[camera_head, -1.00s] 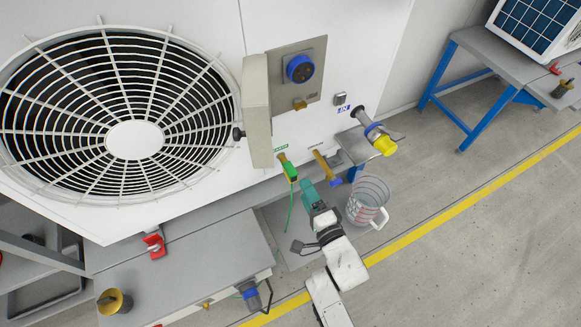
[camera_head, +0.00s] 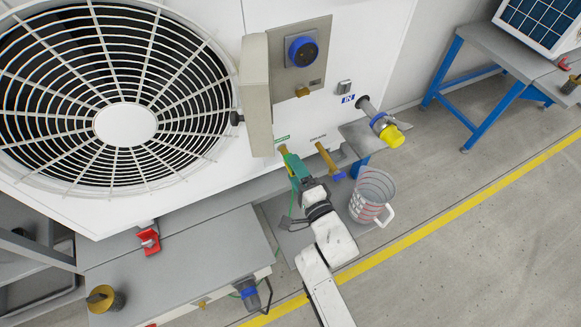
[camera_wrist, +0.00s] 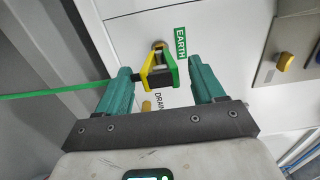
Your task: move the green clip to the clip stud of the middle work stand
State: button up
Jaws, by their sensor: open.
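The green clip (camera_wrist: 158,72), green and yellow with a dark middle, sits on a stud beside the EARTH label on the white unit. A green wire runs off it to the left in the wrist view. My gripper (camera_wrist: 162,85) is open, with its teal fingers on either side of the clip and a gap visible beside each finger. In the head view my gripper (camera_head: 295,168) covers most of the clip (camera_head: 284,153). I cannot tell which stand is the middle work stand, and I cannot make out its clip stud.
A clear measuring jug (camera_head: 372,192) stands just right of my arm. A drain pipe with a blue handle (camera_head: 328,160) and a yellow-capped inlet pipe (camera_head: 388,130) stick out of the unit nearby. A grey bench (camera_head: 190,255) is at lower left.

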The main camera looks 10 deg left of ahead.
aim_at(285, 151)
jog(key=shift+b+x, duration=0.75)
jog(key=shift+x, duration=1.25)
jog(key=shift+p, duration=0.35)
grip_shut()
jog(key=p+v, duration=0.5)
jog(key=v, duration=0.1)
dwell(1.4)
dwell(0.3)
jog(key=s+d+m+t+h, duration=0.1)
jog(key=s+d+m+h, duration=0.2)
jog(key=d, duration=0.8)
jog(key=s+d+m+t+h, duration=0.2)
jog(key=s+d+h, duration=0.4)
jog(key=d, duration=0.6)
jog(key=shift+s+f+m+h, duration=0.4)
jog(key=shift+f+m+h, duration=0.1)
jog(key=shift+m, duration=0.4)
